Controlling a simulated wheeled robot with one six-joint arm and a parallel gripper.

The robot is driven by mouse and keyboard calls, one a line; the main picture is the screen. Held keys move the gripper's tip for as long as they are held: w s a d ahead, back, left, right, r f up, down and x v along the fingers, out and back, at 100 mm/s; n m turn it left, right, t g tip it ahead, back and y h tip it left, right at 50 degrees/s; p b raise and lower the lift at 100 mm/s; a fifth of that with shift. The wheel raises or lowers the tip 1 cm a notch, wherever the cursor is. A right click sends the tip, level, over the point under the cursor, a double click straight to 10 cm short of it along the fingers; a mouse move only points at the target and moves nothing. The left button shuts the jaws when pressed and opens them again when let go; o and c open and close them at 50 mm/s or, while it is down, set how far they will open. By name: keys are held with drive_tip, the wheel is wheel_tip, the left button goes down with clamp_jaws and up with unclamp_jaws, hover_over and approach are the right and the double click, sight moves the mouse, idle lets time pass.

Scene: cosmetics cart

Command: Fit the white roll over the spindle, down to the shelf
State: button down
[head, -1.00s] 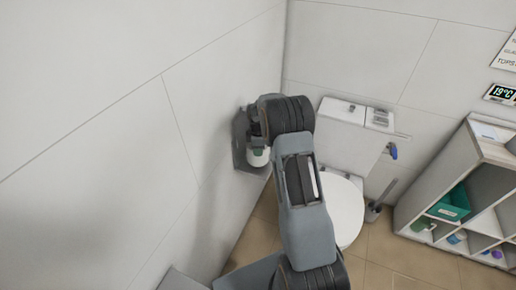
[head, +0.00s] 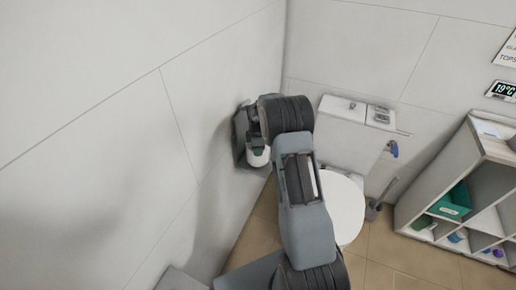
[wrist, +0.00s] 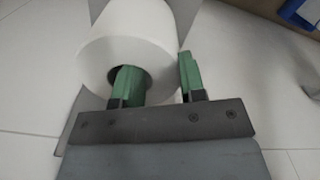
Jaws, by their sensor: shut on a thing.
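The white roll (wrist: 140,32) fills the upper left of the wrist view, its open core facing my gripper (wrist: 158,80). One green finger reaches into the core and the other lies outside the roll, so my gripper is shut on the roll's wall. In the head view the roll (head: 258,157) shows small below my wrist, close to the left wall.
A toilet (head: 345,205) stands to the right of my arm, with a toilet brush (head: 376,208) beside it. A white cubby unit (head: 478,190) at the right holds a teal box (head: 452,203). Open tiled floor (head: 400,262) lies in front of it.

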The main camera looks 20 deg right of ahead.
drive_tip(key=shift+f+b, duration=0.45)
drive_tip(key=shift+f, duration=0.2)
drive_tip(key=c, duration=0.6)
unclamp_jaws()
drive_tip(key=shift+r, duration=6.9)
